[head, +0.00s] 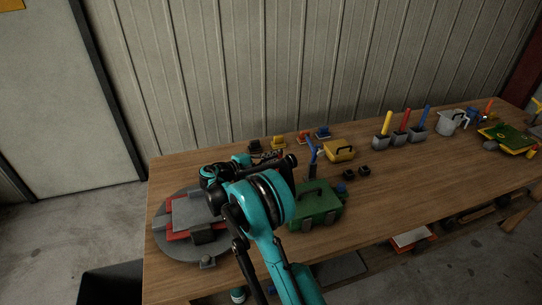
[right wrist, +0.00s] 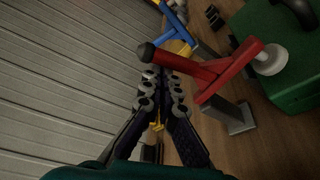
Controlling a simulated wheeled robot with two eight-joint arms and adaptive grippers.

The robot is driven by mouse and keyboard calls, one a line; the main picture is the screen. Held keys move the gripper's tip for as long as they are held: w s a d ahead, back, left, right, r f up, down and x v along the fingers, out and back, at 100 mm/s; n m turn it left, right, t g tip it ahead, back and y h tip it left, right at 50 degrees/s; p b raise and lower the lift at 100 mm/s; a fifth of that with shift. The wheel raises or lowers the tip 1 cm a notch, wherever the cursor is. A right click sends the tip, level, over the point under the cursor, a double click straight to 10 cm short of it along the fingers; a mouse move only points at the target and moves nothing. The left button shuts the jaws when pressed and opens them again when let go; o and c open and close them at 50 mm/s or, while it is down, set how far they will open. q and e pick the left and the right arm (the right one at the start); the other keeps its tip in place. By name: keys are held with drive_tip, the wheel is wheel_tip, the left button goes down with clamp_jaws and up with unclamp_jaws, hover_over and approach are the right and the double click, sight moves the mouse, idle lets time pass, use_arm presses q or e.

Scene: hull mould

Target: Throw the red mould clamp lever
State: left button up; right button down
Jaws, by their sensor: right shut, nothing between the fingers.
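The red clamp lever (right wrist: 228,78) shows in the right wrist view, with a black knob (right wrist: 147,52) at its left end and a pale round pad (right wrist: 270,60) at the other side. It stands on a grey post and foot. My right gripper (right wrist: 160,85) is shut and empty, its fingers just beside and below the lever's knob end; whether they touch cannot be told. In the head view my right gripper (head: 270,158) is over the table behind the green case, and my arm hides the red clamp. My left gripper is not in view.
A green case (head: 318,207) and a blue clamp (head: 314,155) stand close by. A round grey turntable (head: 165,238) with red and grey mould plates lies left. A yellow case (head: 340,150) and several coloured blocks are behind. The table's middle right is fairly clear.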

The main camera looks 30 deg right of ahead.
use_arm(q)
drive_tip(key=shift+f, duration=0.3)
use_arm(e)
drive_tip(key=shift+s+a+f, duration=0.1)
drive_tip(key=shift+s+f, duration=0.05)
drive_tip(key=shift+s, duration=0.25)
drive_tip(key=shift+s+a+f, duration=0.1)
drive_tip(key=shift+s, duration=0.4)
